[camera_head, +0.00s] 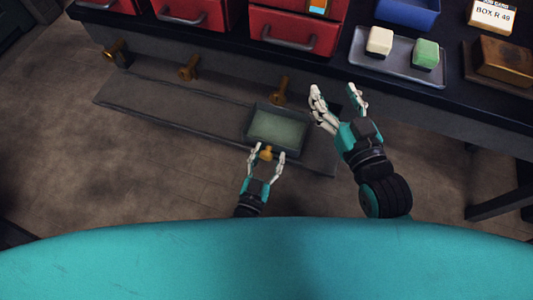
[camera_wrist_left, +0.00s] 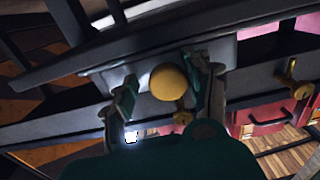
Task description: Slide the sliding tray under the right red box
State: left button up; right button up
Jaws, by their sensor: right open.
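The sliding tray (camera_head: 278,127), dark-rimmed with a pale green floor, sits on the right part of a long dark rail. A round brass knob (camera_head: 266,153) is on its near side. My left gripper (camera_head: 266,151) has its fingers on either side of the knob, apart from each other. In the left wrist view the knob (camera_wrist_left: 170,82) shows between the fingers; contact is hard to tell. The right red box (camera_head: 297,32) is on the bench above, slightly right of the tray. My right gripper (camera_head: 342,97) is open and empty, right of the tray.
Brass taps (camera_head: 189,68) stick out below the bench, one just behind the tray. The rail (camera_head: 165,108) is clear to the left. On the bench, a grey tray (camera_head: 397,62) holds white and green blocks, beside a blue bin (camera_head: 408,12) and a brass block (camera_head: 503,60).

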pick_arm(q)
jog(key=shift+o, duration=0.3)
jog(key=shift+a, duration=0.15)
jog(key=v, duration=1.2)
jog(key=shift+w, duration=0.1)
